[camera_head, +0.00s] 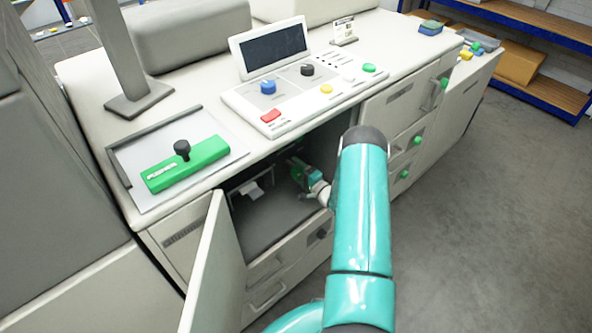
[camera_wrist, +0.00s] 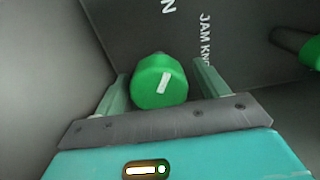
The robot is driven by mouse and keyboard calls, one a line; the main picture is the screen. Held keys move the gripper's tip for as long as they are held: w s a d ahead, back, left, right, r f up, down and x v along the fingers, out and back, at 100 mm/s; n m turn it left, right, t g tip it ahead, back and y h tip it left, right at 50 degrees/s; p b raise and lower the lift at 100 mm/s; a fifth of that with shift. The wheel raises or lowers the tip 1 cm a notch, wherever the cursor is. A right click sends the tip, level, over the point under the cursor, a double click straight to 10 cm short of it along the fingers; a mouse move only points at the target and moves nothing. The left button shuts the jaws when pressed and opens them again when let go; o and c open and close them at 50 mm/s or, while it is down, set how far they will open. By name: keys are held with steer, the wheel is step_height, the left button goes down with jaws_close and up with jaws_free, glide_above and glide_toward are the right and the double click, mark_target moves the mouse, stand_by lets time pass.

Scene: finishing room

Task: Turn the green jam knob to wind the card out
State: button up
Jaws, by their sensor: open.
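The green jam knob (camera_wrist: 160,82) shows in the wrist view with a white pointer mark on its face, tilted a little right of upright. Part of a "JAM KN" label shows on the dark panel beside it. My gripper (camera_wrist: 160,76) is open, with one finger on each side of the knob; I cannot tell whether either finger touches it. In the head view my gripper (camera_head: 297,165) reaches into the open cabinet bay, and the knob cannot be told apart from it there.
The cabinet door (camera_head: 215,265) hangs open at the left of the bay. A second green part (camera_wrist: 302,45) shows at the wrist view's right edge. Above the bay is a control panel (camera_head: 300,90); a green pusher (camera_head: 185,165) lies on the worktop. Open floor is at right.

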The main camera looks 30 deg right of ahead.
steer(key=shift+w+a, duration=0.15)
steer(key=shift+w, duration=0.4)
steer(key=c, duration=1)
steer(key=shift+o, duration=0.2)
